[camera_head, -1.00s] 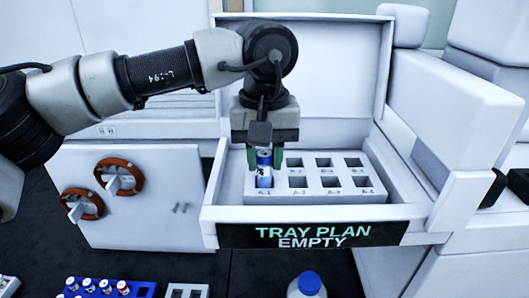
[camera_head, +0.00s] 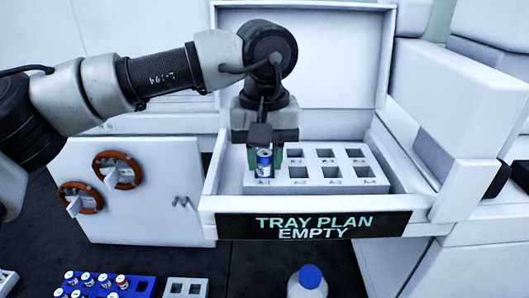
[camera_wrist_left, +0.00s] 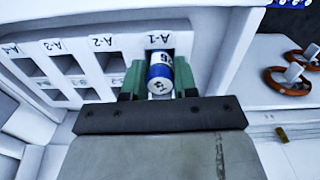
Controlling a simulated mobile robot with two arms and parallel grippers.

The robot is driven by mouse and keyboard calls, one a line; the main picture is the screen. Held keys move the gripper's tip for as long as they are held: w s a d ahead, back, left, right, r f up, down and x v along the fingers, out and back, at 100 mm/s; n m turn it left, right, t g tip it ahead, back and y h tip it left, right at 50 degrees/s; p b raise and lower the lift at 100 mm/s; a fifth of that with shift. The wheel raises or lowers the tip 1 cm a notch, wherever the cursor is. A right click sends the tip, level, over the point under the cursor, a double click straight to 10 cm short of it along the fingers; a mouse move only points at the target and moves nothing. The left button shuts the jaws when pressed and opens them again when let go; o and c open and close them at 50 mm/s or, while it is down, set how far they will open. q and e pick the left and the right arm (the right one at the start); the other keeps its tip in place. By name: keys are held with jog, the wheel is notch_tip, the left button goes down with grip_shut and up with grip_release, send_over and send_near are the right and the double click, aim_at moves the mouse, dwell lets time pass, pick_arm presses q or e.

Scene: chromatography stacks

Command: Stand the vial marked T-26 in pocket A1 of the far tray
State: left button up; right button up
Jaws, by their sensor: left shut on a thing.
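The vial (camera_head: 264,163), white with a blue band, is held in my left gripper (camera_head: 264,155) at pocket A-1 of the white far tray (camera_head: 318,187). The vial (camera_wrist_left: 160,72) also shows in the left wrist view, between the green fingertips, with part of its marking visible; I cannot read it all. The gripper is shut on it, roughly upright. The vial's lower end overlaps the A-1 pocket, and I cannot tell how deep it sits. The other pockets that I can see look empty. My right gripper is not in view.
The tray sits in a white open-lidded drawer (camera_head: 440,217) with a sign reading TRAY PLAN EMPTY (camera_head: 313,226). In front are a blue rack (camera_head: 142,287) with several vials, a pale rack (camera_head: 186,281) and a blue-capped bottle (camera_head: 310,277). White blocks stand right of the drawer.

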pick_arm(q)
jog(key=shift+f, duration=0.1)
jog(key=o, duration=1.4)
jog(key=shift+c, duration=0.2)
jog(key=shift+r+p, duration=2.7)
jog(key=shift+r, duration=0.85)
jog(key=shift+f, duration=0.1)
